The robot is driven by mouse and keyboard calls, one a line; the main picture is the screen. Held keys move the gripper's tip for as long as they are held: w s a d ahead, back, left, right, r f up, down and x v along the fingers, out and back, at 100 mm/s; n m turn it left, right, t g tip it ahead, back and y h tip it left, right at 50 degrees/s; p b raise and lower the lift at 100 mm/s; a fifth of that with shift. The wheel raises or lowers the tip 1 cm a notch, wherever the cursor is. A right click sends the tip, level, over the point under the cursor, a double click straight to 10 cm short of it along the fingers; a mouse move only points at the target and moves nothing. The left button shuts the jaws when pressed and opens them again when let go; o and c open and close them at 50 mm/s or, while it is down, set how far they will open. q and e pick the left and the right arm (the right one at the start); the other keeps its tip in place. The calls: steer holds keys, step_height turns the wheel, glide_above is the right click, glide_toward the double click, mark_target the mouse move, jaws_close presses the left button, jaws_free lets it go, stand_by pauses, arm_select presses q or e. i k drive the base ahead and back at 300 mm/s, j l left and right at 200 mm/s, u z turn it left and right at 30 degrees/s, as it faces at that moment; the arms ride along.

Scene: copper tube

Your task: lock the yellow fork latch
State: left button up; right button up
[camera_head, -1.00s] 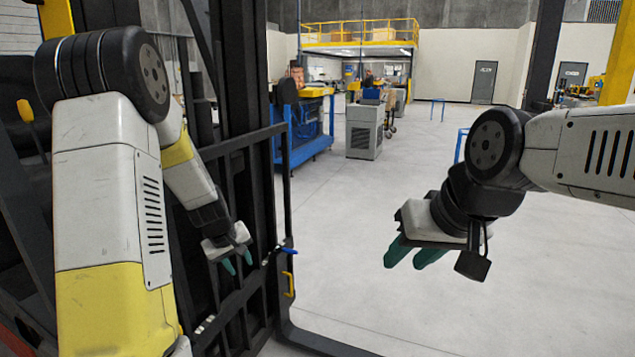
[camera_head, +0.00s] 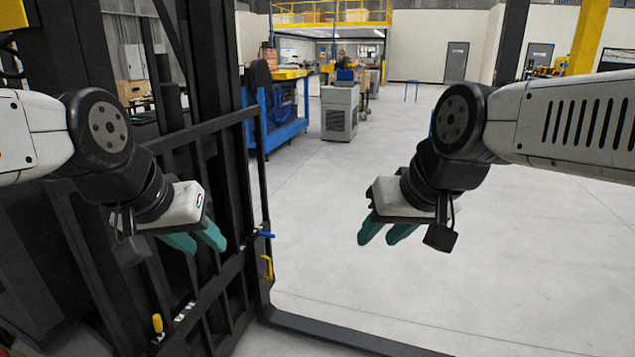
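A small yellow handle (camera_head: 267,267) sits on the right end of the black fork carriage (camera_head: 215,287), below a blue lever (camera_head: 261,235). A yellow knob (camera_head: 157,322) stands on the carriage's lower bar at the left. I cannot tell which yellow part is the latch. My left gripper (camera_head: 200,246) appears in front of the carriage bars, left of the yellow handle and apart from it. Its teal fingers are spread and empty. My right gripper (camera_head: 383,236) hangs over open floor to the right, its teal fingers spread and empty.
A black fork (camera_head: 345,338) runs from the carriage's foot to the lower right. The tall black mast (camera_head: 215,60) and upright carriage bars stand at the left. The floor (camera_head: 510,260) to the right is clear. A blue workbench (camera_head: 278,118) and grey cabinet (camera_head: 339,112) stand farther back.

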mark_target(157, 319)
steer(key=k+l+z, duration=0.25)
steer(key=k+l, duration=2.2)
steer(key=i+j, duration=0.2)
steer(key=j, duration=0.4)
steer(key=i+j, duration=0.15)
steer(key=j, duration=0.5)
steer(key=i+j, duration=0.2)
steer(key=j, duration=0.4)
steer(key=i+j, duration=0.2)
steer(key=j, duration=0.45)
steer(key=i+j, duration=0.2)
steer(key=j, duration=0.4)
steer(key=i+j, duration=0.15)
steer(key=j, duration=0.5)
steer(key=i+j, duration=0.2)
steer(key=j, duration=0.4)
steer(key=i+j, duration=0.2)
steer(key=j, duration=0.4)
steer(key=l+u, duration=0.1)
steer(key=k, duration=0.05)
